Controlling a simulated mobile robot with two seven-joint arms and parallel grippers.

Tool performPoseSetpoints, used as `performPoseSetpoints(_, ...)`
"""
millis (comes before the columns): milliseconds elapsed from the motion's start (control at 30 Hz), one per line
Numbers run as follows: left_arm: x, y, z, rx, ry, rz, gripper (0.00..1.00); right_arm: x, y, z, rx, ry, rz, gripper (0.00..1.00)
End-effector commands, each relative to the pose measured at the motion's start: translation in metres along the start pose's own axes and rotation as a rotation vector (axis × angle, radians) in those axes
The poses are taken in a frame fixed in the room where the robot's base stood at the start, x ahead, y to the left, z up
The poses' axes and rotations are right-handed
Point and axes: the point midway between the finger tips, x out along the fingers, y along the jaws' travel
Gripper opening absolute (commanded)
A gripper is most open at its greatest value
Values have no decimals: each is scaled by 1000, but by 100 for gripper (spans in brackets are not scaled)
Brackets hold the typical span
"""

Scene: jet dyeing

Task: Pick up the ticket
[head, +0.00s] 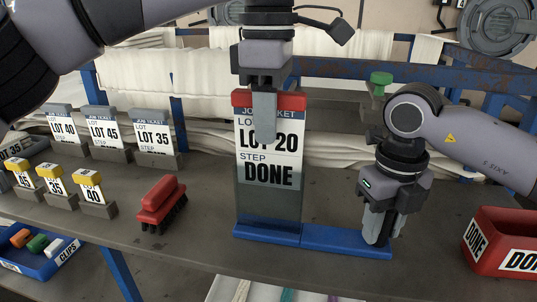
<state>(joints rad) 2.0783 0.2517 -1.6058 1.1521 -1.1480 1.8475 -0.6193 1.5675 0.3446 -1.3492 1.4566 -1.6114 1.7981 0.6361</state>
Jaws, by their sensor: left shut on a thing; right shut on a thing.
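The ticket (268,172) reads LOT 20, STEP DONE and has a red top edge. It stands upright against a grey backing on a blue base (325,240) on the grey table. My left gripper (264,118) comes down from above and is shut on the ticket's top, one finger covering part of the print. My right gripper (378,232) points down at the right end of the blue base and is shut on the base there; its fingers hide the exact contact.
Job tickets (103,131) for other lots stand at the left, with small yellow-topped tags (92,188) in front. A red brush (161,203) lies left of the base. A blue clips tray (38,262) is at lower left, a red DONE bin (497,222) at right.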

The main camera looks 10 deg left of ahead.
Motion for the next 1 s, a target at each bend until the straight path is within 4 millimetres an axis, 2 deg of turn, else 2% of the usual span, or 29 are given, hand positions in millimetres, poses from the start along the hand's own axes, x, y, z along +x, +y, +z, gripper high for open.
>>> performPoseSetpoints(33, -16, 0, 1, -1, -2, 4, 0, 0, 0, 0, 0, 0, 0, 1)
performPoseSetpoints(100, -33, 0, 2, -1, -2, 4, 0, 0, 0, 0, 0, 0, 0, 1)
performPoseSetpoints(333, -76, 0, 1, -3, 0, 5, 0, 0, 0, 0, 0, 0, 0, 1)
performPoseSetpoints(633, -94, 0, 0, -2, 3, 0, 0, 0, 0, 0, 0, 0, 0, 1)
performPoseSetpoints(1000, -99, 0, 0, 0, 0, 2, 0, 0, 0, 0, 0, 0, 0, 1)
